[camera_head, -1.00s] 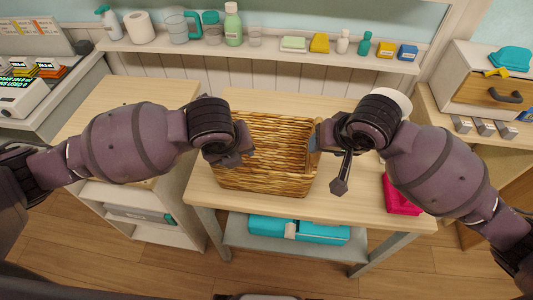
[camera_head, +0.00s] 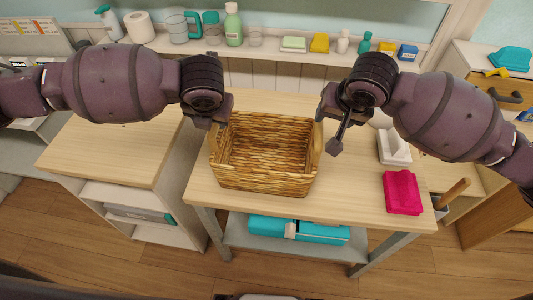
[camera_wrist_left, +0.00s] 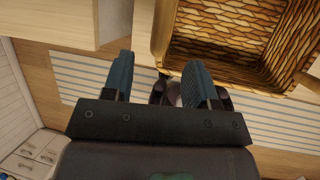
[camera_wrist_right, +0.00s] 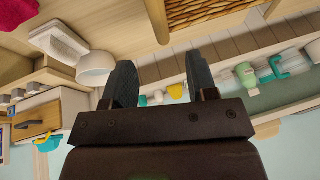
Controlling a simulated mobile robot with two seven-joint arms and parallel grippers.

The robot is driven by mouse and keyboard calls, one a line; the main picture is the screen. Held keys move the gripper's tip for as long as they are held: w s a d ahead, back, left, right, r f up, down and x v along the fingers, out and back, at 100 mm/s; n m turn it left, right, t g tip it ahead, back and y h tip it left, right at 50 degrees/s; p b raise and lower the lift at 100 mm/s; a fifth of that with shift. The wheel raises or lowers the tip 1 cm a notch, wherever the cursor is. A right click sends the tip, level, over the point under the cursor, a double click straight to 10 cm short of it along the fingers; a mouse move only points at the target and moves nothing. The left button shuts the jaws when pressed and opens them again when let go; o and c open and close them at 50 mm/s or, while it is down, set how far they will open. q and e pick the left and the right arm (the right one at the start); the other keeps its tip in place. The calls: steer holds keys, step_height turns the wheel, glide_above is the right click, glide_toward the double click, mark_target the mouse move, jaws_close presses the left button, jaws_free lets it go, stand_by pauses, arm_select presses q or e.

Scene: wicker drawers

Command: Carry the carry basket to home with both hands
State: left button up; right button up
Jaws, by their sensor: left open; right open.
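The wicker carry basket (camera_head: 265,178) stands upright and empty on the light wooden table, with a raised handle at each side. It also shows in the left wrist view (camera_wrist_left: 220,52), and a part of it shows in the right wrist view (camera_wrist_right: 205,12). My left gripper (camera_head: 218,122) is open and empty above the basket's left rear corner, by the left handle. In the left wrist view its fingers (camera_wrist_left: 160,80) hold nothing. My right gripper (camera_head: 330,122) is open and empty above the right handle. Its fingers (camera_wrist_right: 160,88) are apart in the right wrist view.
A pink folded cloth (camera_head: 402,192) and a white holder (camera_head: 393,147) sit to the right. A back shelf (camera_head: 270,57) holds bottles and soaps. Turquoise boxes (camera_head: 320,231) lie on the lower shelf.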

mark_target(214, 130)
arm_select(q)
steer(key=x, duration=1)
steer(key=shift+w+f, duration=0.15)
steer(key=shift+f, duration=0.05)
arm_select(e)
steer(key=x, duration=1)
steer(key=shift+w+f, duration=0.15)
arm_select(q)
jaws_close()
arm_select(e)
jaws_close()
